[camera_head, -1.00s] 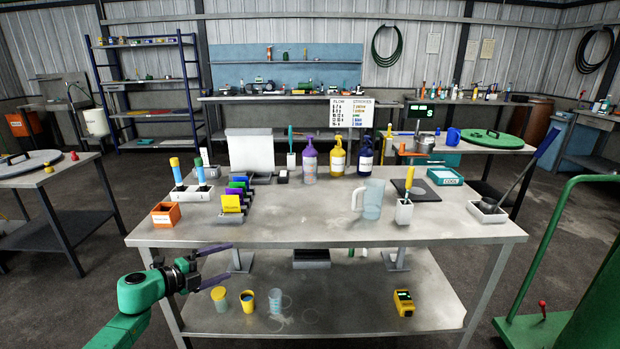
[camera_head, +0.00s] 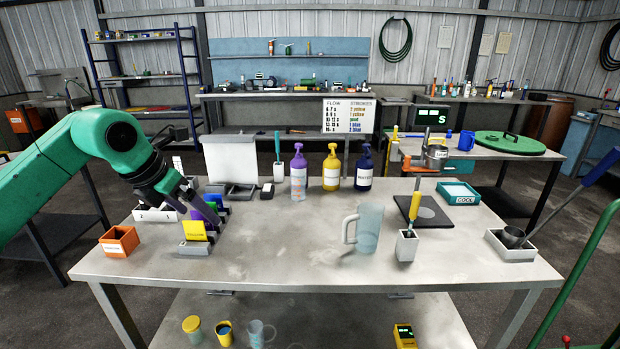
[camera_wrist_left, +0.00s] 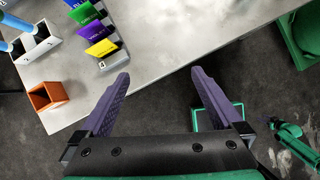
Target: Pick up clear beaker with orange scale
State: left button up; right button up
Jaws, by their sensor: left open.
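A clear pale-blue jug-like beaker with a handle (camera_head: 368,229) stands upright on the tabletop, right of centre in the head view. A small clear cup (camera_head: 256,333) stands on the lower shelf beside two yellow cups. I cannot make out an orange scale on either clear vessel. My left gripper (camera_head: 207,212) is in the air at the table's left side, overlapping the coloured holders in the head view and well left of the jug. In the left wrist view its two purple fingers (camera_wrist_left: 160,76) are apart and empty. My right gripper is not in view.
The steel table (camera_head: 290,262) has clear space between the yellow holder (camera_head: 194,231) and the jug. A white pot with a yellow-handled tool (camera_head: 406,245) stands close right of the jug. An orange box (camera_head: 119,241) sits at left, and spray bottles (camera_head: 331,171) stand behind.

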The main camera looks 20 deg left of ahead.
aim_at(297, 181)
jog(key=i+l, duration=0.1)
jog(key=i, duration=1.25)
